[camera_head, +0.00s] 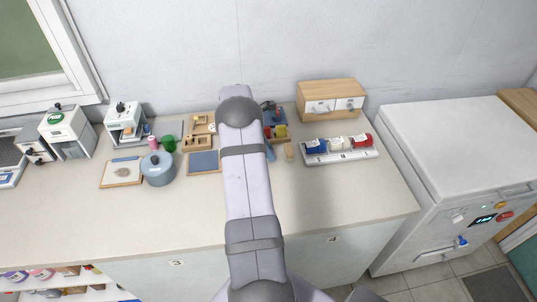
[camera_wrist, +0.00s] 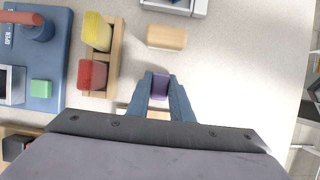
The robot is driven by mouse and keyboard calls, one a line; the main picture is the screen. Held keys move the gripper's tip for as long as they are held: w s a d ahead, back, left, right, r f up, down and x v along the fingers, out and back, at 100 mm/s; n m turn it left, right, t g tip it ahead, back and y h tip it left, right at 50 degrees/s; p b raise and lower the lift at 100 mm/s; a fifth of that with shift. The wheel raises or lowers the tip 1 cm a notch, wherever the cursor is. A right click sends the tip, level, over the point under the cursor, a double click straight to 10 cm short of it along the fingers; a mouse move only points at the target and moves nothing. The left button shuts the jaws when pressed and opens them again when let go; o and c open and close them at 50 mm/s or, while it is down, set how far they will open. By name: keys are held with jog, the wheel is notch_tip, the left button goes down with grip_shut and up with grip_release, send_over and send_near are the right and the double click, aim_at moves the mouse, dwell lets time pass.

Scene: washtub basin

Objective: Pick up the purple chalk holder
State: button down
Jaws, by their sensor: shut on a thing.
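The purple chalk holder (camera_wrist: 160,84) shows in the wrist view between the tips of my gripper (camera_wrist: 161,88). The two blue-grey fingers are shut on it, one on each side. Most of its body is hidden by the fingers. In the head view my arm covers the spot, and neither the gripper tips nor the purple holder can be made out there.
A wooden rack (camera_wrist: 113,50) with a yellow and a red block stands left of the fingers. A loose tan wooden block (camera_wrist: 166,38) lies just beyond them. A blue board (camera_wrist: 40,70) is farther left.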

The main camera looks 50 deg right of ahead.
notch_tip(320, 180, up, 10)
jog(key=b, duration=0.3)
dwell(0.4)
